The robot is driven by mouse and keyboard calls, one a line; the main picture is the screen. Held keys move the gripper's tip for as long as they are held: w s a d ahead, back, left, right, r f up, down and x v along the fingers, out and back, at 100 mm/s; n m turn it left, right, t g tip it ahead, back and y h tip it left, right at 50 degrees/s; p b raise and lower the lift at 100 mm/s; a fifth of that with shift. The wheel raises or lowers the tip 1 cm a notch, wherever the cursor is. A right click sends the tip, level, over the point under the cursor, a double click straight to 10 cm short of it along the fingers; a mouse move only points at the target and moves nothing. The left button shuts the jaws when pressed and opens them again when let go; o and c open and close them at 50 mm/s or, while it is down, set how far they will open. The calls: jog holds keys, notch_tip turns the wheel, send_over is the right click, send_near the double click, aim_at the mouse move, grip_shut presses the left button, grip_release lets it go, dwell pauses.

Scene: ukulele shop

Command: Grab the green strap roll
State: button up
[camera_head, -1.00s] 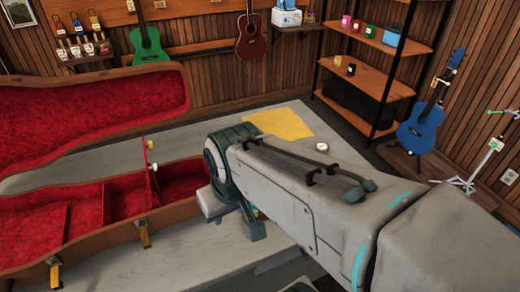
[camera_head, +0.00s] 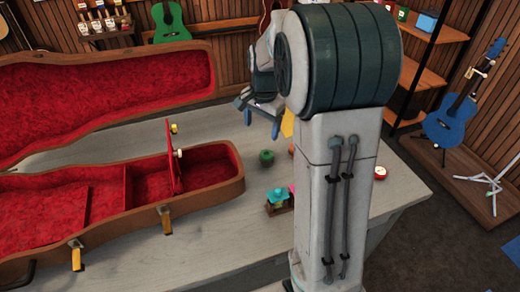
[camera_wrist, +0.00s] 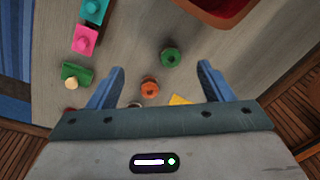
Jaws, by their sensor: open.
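The green strap roll (camera_head: 266,157) lies on the grey table, just right of the open guitar case. In the wrist view the green roll (camera_wrist: 170,57) shows its dark centre, slightly ahead of my fingertips. My gripper (camera_head: 262,122) is open and empty, raised above the table and behind the roll in the head view. In the wrist view my gripper's two blue fingers (camera_wrist: 160,67) stand wide apart. An orange roll (camera_wrist: 150,87) shows between them on the table below.
The open red-lined case (camera_head: 120,190) fills the table's left. Pink (camera_wrist: 85,40), teal (camera_wrist: 94,10) and green (camera_wrist: 75,76) knobbed blocks lie near the roll. A yellow cloth (camera_wrist: 180,100) lies beyond. A red round item (camera_head: 380,172) sits near the right edge.

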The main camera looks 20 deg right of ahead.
aim_at(267, 154)
jog(key=w+d+f+m, duration=0.1)
jog(key=w+f, duration=0.1)
jog(key=f, duration=0.4)
jog(key=w+d+f+m+p, duration=0.1)
jog(key=w+d+f+m, duration=0.1)
jog(key=f, duration=0.3)
jog(key=w+d+f+m+g, duration=0.1)
jog(key=w+d+f+m, duration=0.1)
jog(key=w+f, duration=0.2)
jog(key=shift+w+f, duration=0.15)
jog(key=shift+f, duration=0.55)
jog(key=shift+w+f, duration=0.1)
jog(key=shift+f, duration=0.55)
jog(key=shift+w+d+f+p, duration=0.1)
jog(key=shift+f+p, duration=0.5)
jog(key=shift+f, duration=0.85)
jog(key=shift+w+d+f+p, duration=0.1)
jog(key=shift+f+p, duration=0.45)
jog(key=shift+f, duration=0.9)
jog(key=c, duration=1.1)
